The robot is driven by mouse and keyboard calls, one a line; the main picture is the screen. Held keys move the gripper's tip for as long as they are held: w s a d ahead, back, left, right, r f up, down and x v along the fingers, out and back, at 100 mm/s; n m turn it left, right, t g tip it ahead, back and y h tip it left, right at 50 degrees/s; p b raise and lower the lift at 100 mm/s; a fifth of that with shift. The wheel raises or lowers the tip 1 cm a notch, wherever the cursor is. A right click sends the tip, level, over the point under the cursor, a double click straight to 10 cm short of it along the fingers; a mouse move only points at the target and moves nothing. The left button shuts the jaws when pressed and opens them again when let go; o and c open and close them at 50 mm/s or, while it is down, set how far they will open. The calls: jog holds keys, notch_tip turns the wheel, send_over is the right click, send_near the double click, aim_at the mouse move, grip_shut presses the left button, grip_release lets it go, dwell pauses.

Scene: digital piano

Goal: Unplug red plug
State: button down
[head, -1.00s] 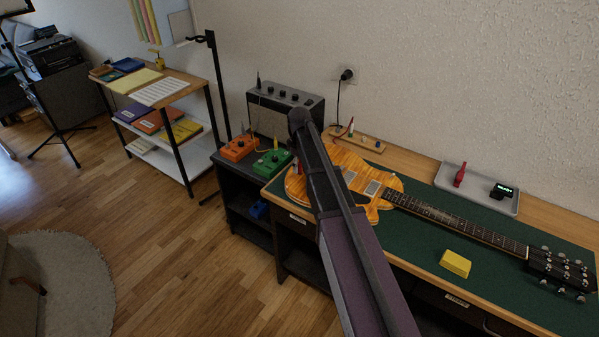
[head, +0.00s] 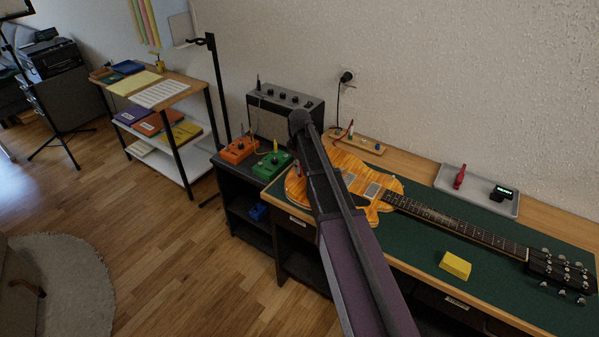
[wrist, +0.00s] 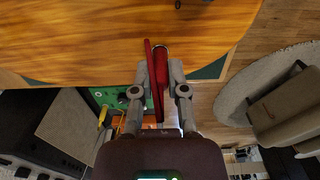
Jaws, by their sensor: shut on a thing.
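The red plug (wrist: 161,68) is between the two fingers of my gripper (wrist: 160,88) in the wrist view. My gripper is shut on it. The plug's far end meets the edge of the orange guitar (wrist: 100,40); whether it is fully seated there I cannot tell. A red cable (wrist: 152,75) runs alongside the plug. In the head view the guitar body (head: 390,187) lies on the green mat, and my arm hides the gripper and most of the plug's surroundings.
A grey tray (head: 478,190) holds a red item (head: 459,177) and a small black device (head: 501,193). A yellow block (head: 455,264) lies on the green mat (head: 410,240). Orange (head: 238,150) and green pedals (head: 272,165) sit left of the guitar, before an amplifier (head: 284,112).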

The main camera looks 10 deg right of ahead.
jog(key=shift+r+p, duration=1.25)
jog(key=shift+p, duration=0.05)
dwell(1.1)
jog(key=shift+r+p, duration=2.45)
